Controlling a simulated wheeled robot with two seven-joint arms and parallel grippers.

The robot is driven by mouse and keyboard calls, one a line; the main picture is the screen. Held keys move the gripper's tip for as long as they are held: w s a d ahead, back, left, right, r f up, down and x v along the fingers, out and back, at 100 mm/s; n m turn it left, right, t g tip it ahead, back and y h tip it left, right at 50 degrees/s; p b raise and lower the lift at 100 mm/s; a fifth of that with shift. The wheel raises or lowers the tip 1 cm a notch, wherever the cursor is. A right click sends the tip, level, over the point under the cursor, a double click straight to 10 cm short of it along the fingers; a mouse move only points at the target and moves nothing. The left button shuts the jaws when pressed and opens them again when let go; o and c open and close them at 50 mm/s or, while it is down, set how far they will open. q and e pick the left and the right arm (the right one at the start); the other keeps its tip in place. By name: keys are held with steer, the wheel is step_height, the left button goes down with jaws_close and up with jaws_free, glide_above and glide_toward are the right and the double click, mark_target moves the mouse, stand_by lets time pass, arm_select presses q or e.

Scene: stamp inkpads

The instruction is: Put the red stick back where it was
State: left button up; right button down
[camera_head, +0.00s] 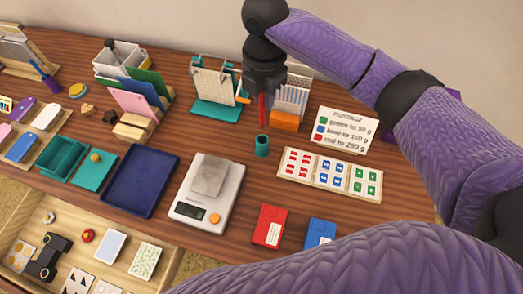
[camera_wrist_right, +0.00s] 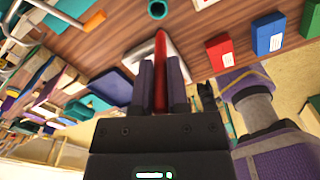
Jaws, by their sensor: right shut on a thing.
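The red stick (camera_head: 262,112) hangs upright below my right gripper (camera_head: 263,88), which is shut on it. In the right wrist view the red stick (camera_wrist_right: 161,70) sits between the two fingers of my right gripper (camera_wrist_right: 161,85) and sticks out past them. A small teal cup (camera_head: 262,146) stands on the table just below the stick's lower end in the head view. The cup (camera_wrist_right: 157,9) also shows past the stick's tip in the right wrist view. The stick appears to be above the cup and apart from it. My left gripper is not in view.
An orange block (camera_head: 285,121) and a white rack stand close right of the stick. A stamp tray (camera_head: 330,174), a postage sign (camera_head: 345,129), a scale (camera_head: 208,190), a blue tray (camera_head: 137,182) and red (camera_head: 270,226) and blue inkpads (camera_head: 320,233) lie around the cup.

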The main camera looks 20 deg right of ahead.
step_height(320, 180, down, 11)
steer(key=n+b, duration=0.1)
steer(key=b, duration=0.1)
steer(key=n+b, duration=0.1)
steer(key=b, duration=0.1)
steer(key=shift+w+a+f+n, duration=0.1)
steer(key=shift+w+f+n, duration=0.1)
steer(key=shift+n, duration=0.2)
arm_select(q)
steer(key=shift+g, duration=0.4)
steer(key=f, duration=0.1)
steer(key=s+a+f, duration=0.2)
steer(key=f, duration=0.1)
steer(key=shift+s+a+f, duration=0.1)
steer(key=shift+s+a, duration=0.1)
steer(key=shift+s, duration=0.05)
arm_select(e)
steer(key=shift+f, duration=0.1)
steer(key=c, duration=0.9)
jaws_free()
steer(key=shift+c, duration=0.2)
steer(key=o, duration=0.3)
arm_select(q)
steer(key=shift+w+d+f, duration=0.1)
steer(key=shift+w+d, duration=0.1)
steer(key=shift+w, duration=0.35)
